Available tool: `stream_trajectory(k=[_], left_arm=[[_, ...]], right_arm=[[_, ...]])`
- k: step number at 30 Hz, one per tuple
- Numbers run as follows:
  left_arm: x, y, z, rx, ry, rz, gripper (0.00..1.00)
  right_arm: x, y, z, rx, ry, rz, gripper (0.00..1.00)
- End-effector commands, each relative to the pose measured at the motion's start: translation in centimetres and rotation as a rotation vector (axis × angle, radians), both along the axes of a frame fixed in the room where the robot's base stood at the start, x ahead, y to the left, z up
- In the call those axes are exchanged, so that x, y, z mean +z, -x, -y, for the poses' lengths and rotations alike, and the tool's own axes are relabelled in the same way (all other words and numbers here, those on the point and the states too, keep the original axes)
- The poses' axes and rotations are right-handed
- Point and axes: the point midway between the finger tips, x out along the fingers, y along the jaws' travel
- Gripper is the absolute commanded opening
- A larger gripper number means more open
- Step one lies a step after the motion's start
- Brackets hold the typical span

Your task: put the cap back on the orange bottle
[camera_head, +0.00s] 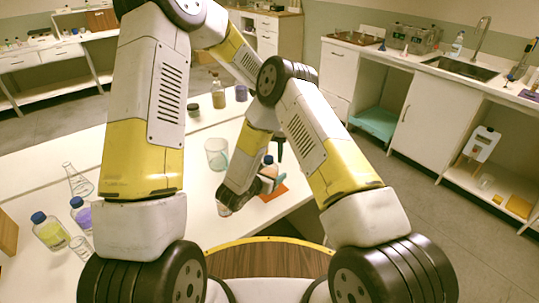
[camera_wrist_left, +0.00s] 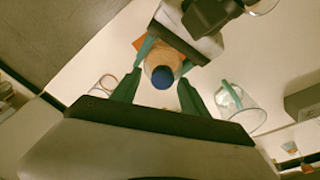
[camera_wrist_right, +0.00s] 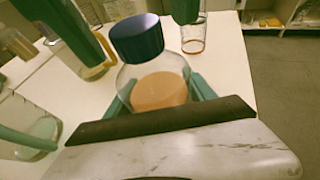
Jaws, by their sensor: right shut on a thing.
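The orange bottle (camera_head: 270,170), clear with orange liquid, is held upright above the table by my right gripper (camera_head: 266,180). It also shows in the right wrist view (camera_wrist_right: 160,90), between the green fingers. The dark blue cap (camera_wrist_right: 137,38) is at the bottle's mouth. I cannot tell whether it is fully seated. The cap also shows from above in the left wrist view (camera_wrist_left: 162,77). My left gripper (camera_head: 276,147) is just above the bottle, its fingers spread apart on either side of the cap with gaps between.
An orange mat (camera_head: 274,191) lies on the white table below. A glass beaker (camera_head: 217,153) stands to its left. A yellow-liquid bottle (camera_head: 50,232), a purple-liquid bottle (camera_head: 82,214) and a flask (camera_head: 78,180) stand at the left. A brown bottle (camera_head: 218,94) stands further back.

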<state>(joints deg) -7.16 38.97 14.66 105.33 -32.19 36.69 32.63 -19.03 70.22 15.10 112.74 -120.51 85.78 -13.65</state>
Motion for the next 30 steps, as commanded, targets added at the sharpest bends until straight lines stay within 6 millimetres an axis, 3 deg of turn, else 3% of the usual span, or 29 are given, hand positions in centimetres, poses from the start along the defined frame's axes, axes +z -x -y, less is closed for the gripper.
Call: stream_trajectory(k=[7,17,26,30], left_arm=[[0.8,0.0,-0.1,0.002,-0.001,0.001,0.52],[4.6,0.1,-0.1,0.000,-0.003,-0.001,0.52],[4.7,0.1,-0.1,0.006,0.002,-0.004,0.50],[3.8,-1.2,-1.7,0.129,0.032,-0.024,0.50]], right_arm=[[-0.3,0.2,-0.1,0.002,-0.005,-0.008,0.00],[-0.4,0.1,0.3,-0.004,0.001,-0.006,0.00],[-0.4,0.0,0.7,-0.010,0.007,-0.004,0.00],[-0.4,0.0,0.7,-0.009,0.008,-0.005,0.00]])
